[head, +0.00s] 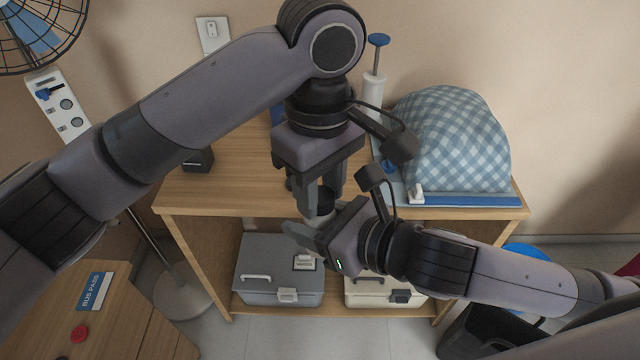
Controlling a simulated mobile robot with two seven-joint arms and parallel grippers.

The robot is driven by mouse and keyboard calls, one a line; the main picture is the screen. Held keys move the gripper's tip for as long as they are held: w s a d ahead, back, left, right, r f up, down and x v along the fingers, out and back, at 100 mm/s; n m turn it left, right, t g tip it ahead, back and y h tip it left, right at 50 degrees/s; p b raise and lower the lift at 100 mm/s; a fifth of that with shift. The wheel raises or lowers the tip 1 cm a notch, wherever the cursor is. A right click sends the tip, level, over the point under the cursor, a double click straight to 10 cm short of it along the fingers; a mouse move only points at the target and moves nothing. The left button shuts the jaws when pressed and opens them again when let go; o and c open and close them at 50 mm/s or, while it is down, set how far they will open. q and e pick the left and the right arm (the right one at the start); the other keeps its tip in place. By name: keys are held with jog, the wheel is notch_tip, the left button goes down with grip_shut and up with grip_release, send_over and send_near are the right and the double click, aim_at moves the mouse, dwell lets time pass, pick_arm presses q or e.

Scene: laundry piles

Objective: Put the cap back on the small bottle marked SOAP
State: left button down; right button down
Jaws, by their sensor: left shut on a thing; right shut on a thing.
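My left gripper (318,197) points down over the front of the wooden table and is shut on a small dark cap (326,199). My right gripper (312,228) comes in from the right just below it and is shut on a small pale bottle (319,216). The bottle is mostly hidden by the fingers, and no SOAP marking can be read. The cap is directly above the bottle's top, very close or touching; whether it is seated cannot be told. Both are held near the table's front edge.
On the wooden table (225,187) stand a small black box (198,160), a white pump with a blue handle (373,88), and a blue checkered cloth mound (453,140). Grey (262,262) and cream (362,289) cases sit on the shelf below. A fan (35,30) is at left.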

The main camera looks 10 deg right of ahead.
pick_arm(q)
jog(key=m, duration=0.3)
dwell(0.4)
jog(key=c, duration=0.7)
grip_release()
jog(key=shift+r, duration=2.25)
jog(key=shift+c, duration=0.4)
